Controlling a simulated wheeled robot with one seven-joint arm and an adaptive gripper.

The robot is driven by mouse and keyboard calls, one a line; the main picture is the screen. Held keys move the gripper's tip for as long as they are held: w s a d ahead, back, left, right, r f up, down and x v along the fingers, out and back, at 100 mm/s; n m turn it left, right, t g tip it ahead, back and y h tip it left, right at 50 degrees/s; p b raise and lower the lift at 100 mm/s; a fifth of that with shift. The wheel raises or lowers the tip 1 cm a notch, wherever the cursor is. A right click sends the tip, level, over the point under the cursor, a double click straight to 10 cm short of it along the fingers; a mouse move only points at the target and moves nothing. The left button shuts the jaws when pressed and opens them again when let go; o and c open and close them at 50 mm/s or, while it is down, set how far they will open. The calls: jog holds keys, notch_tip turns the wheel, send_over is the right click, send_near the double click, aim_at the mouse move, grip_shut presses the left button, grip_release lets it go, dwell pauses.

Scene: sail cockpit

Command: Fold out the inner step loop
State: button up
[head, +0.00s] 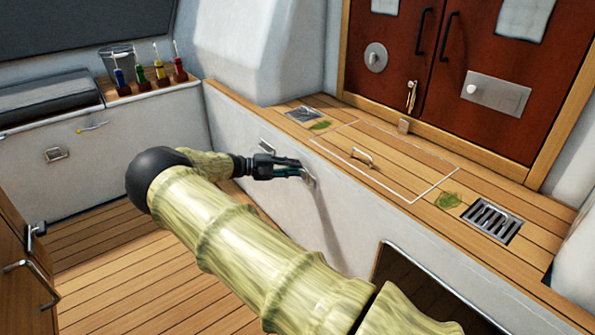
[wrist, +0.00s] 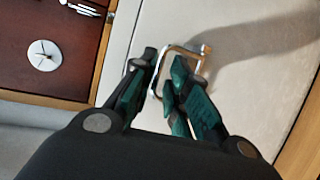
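A small metal step loop (head: 309,178) sits on the white vertical face below the wooden ledge, at my fingertips. In the wrist view this loop (wrist: 186,50) is a bent bar standing out from the pale wall, with one side in the gap between my fingers. My gripper (head: 293,168) reaches it from the left; in the wrist view my gripper (wrist: 164,70) has its green-padded fingers apart. Contact with the bar is unclear. A second metal loop (head: 266,147) is on the same face, farther left. The pictures do not settle which is the inner one.
The wooden ledge (head: 440,178) above carries a hatch handle (head: 362,157) and a drain grate (head: 490,221). Red-brown doors (head: 400,45) stand behind it. A dark opening (head: 425,290) lies lower right. The plank floor (head: 120,270) is clear at left.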

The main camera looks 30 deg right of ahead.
jog(key=shift+x, duration=0.9)
grip_shut()
